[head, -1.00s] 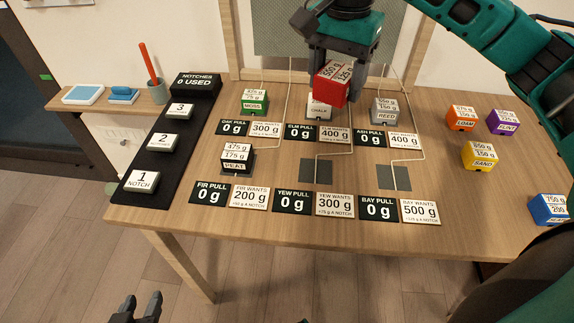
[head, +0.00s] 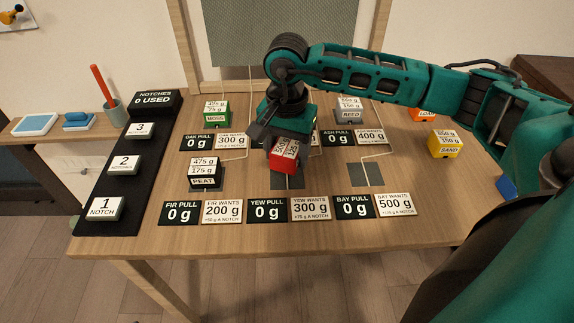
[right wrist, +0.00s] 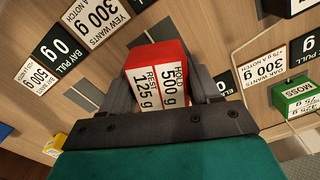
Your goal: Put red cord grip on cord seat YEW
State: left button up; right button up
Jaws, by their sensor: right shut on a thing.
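The red cord grip (head: 284,167) is held in my right gripper (head: 287,151), over the upper part of the grey cord seat YEW (head: 279,184). In the right wrist view the red block (right wrist: 155,57) sits between the two fingers, its label reading hold 500 g, rest 125 g. It looks tilted in the head view; whether it touches the seat I cannot tell. The YEW pull sign (head: 267,211) reads 0 g and the YEW wants sign (head: 310,207) reads 300 g. My left gripper is out of view.
The peat block (head: 205,177) stands left of the seat, the green moss block (head: 215,115) behind it. The reed block (head: 349,113) and yellow sand block (head: 443,146) are to the right. The BAY seat (head: 366,174) is bare. The black notch rack (head: 124,160) lines the left edge.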

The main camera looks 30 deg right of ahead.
aim_at(287, 177)
notch_tip(287, 177, down, 4)
jog(key=shift+r, duration=0.25)
jog(key=shift+f, duration=0.4)
jog(key=shift+f+b, duration=0.15)
jog(key=shift+b, duration=0.3)
jog(key=o, duration=1.1)
jog(key=shift+o, duration=0.2)
